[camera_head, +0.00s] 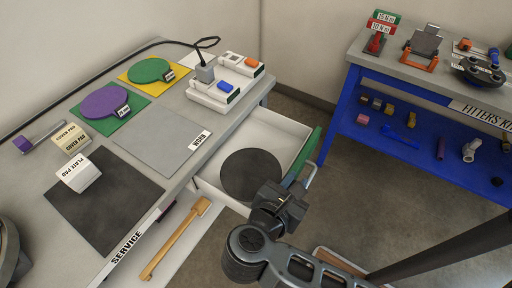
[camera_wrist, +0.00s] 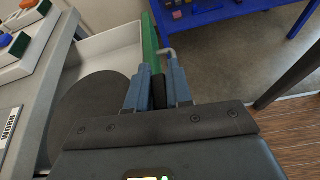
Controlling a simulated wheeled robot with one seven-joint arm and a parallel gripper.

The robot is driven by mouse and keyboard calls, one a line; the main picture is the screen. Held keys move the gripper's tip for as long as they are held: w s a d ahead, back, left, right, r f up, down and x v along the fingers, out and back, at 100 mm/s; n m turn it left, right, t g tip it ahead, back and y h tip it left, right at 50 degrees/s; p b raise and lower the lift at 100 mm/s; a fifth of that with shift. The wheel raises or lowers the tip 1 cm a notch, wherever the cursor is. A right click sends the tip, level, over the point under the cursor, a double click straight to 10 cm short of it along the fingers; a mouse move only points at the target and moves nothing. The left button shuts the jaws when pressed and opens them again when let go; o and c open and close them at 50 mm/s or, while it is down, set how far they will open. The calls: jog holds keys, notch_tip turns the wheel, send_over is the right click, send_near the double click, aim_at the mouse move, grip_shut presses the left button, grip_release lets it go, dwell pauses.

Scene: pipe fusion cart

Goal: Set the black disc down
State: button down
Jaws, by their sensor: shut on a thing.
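The black disc (camera_head: 251,174) is a flat, dark round plate, seen over the open white drawer. It also shows left of the fingers in the wrist view (camera_wrist: 88,112). My gripper (camera_head: 278,204) is at the disc's lower right edge. In the wrist view its two blue-grey fingers (camera_wrist: 157,88) are closed on a narrow black part that I take to be the disc's. The join between that part and the disc is hidden. I cannot tell whether the disc touches the drawer floor.
The white drawer (camera_head: 277,131) has a green front (camera_head: 304,153) and metal handle close to my gripper. The bench holds a clear grey work square (camera_head: 160,135), a dark square mat (camera_head: 105,205) and coloured pads. A blue table (camera_head: 340,115) stands right, with floor between.

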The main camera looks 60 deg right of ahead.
aim_at(273, 158)
jog(key=w+d+f+b, duration=0.1)
jog(key=w+d, duration=0.1)
jog(key=w+d+f+b, duration=0.1)
jog(key=w+d+f, duration=0.1)
jog(key=w, duration=0.1)
jog(key=w+d+f+b, duration=0.1)
jog(key=w+d+f, duration=0.1)
jog(key=shift+w+d, duration=0.15)
jog(key=w+d+f+b, duration=0.2)
jog(key=b, duration=0.1)
jog(key=shift+w+d+f, duration=0.2)
jog(key=shift+w+f, duration=0.2)
jog(key=shift+w+d+r, duration=0.1)
jog(key=shift+f+b, duration=0.4)
jog(key=shift+f, duration=0.1)
jog(key=shift+f, duration=0.2)
jog(key=c, duration=1)
grip_release()
